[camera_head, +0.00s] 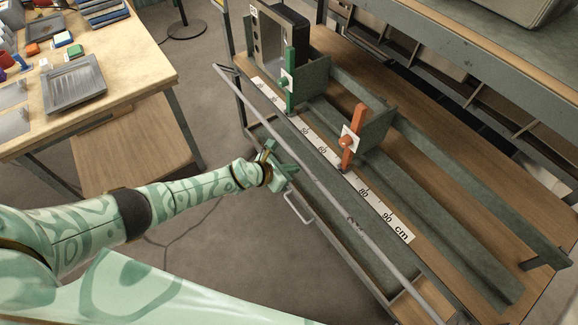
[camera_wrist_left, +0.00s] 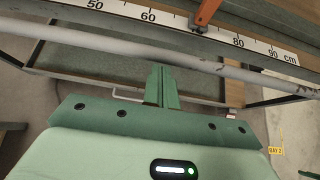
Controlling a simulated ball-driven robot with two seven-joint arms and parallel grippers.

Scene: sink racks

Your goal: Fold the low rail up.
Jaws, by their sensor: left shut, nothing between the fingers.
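The low rail (camera_head: 390,266) is a long thin grey bar along the front of the rack, running from upper left to lower right. In the left wrist view the rail (camera_wrist_left: 100,41) crosses the upper part, just beyond my fingertips. My left gripper (camera_head: 287,168) is beside the rail, near its middle, on the open floor side. Its green fingers (camera_wrist_left: 162,80) are shut together with nothing between them. The fingertips look close to the rail; I cannot tell whether they touch it. My right gripper is not in view.
Behind the rail are a white centimetre scale (camera_head: 376,202), a green upright slider (camera_head: 290,80) and an orange one (camera_head: 353,137). A grey handle (camera_head: 298,208) hangs low at the front. A wooden table (camera_head: 130,72) with a grey tray (camera_head: 74,86) stands left. Floor between is clear.

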